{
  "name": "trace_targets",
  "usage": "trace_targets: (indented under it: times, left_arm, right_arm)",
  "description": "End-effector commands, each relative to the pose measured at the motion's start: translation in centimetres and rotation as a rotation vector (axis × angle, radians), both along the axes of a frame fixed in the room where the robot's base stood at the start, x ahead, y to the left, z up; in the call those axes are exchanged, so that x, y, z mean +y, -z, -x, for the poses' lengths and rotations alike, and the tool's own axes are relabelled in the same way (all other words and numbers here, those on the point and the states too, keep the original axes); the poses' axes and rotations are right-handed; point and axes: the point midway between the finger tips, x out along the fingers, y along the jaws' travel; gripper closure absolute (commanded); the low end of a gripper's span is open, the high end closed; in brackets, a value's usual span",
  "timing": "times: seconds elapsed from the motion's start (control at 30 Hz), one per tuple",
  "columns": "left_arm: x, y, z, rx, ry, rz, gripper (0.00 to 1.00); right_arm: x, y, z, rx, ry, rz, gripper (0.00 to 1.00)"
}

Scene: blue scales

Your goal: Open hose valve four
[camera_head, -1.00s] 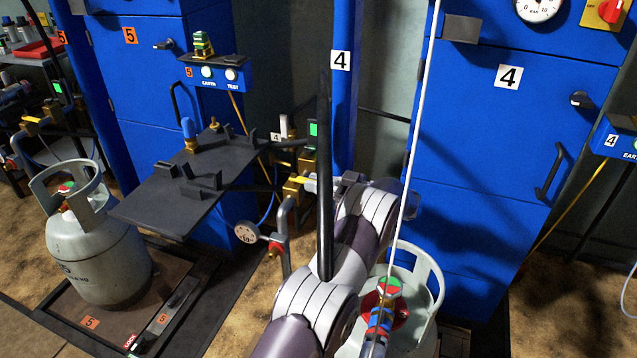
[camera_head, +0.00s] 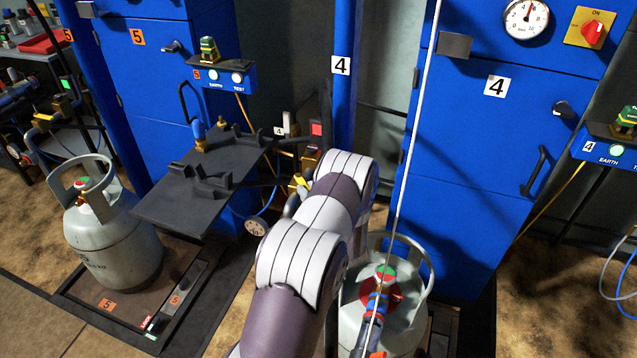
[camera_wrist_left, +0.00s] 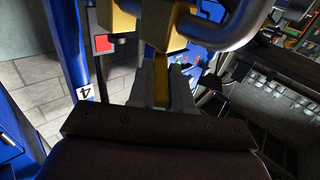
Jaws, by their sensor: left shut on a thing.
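The brass body of hose valve four (camera_head: 310,160) stands at the blue post marked 4, with part of its yellow lever (camera_head: 298,184) showing left of my arm. In the left wrist view my left gripper (camera_wrist_left: 161,90) is shut on the yellow lever (camera_wrist_left: 161,66), which runs between its grey fingers below the brass valve body (camera_wrist_left: 160,18). In the head view my arm hides this gripper. A small indicator above the valve shows red (camera_head: 317,128), and it also shows red in the left wrist view (camera_wrist_left: 103,43). My right gripper is not in view.
A grey gas bottle (camera_head: 385,315) stands right of my arm. Blue cabinet four (camera_head: 470,150) is behind it. Another bottle (camera_head: 110,240) stands at left.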

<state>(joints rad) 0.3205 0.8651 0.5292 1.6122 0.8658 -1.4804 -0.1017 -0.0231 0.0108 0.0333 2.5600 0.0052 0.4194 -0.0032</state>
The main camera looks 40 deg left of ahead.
Motion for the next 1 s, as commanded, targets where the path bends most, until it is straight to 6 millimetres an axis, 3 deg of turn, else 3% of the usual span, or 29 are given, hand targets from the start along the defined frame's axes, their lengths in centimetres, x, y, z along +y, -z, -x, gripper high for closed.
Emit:
trace_targets:
  times: [0.4, 0.9, 0.93, 1.0]
  left_arm:
    - [0.46, 0.05, 0.92, 0.001, 0.148, -0.001, 1.0]
    - [0.52, 0.05, 0.95, 0.001, 0.163, -0.003, 1.0]
    - [0.52, 0.05, 0.95, 0.001, 0.163, -0.003, 0.71]
    - [0.53, 0.04, 0.94, 0.001, 0.162, -0.003, 0.55]
  right_arm:
    - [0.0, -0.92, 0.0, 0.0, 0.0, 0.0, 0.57]
    - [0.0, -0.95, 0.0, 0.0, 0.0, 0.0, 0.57]
    - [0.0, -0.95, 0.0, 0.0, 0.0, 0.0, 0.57]
    - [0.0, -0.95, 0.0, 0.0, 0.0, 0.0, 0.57]
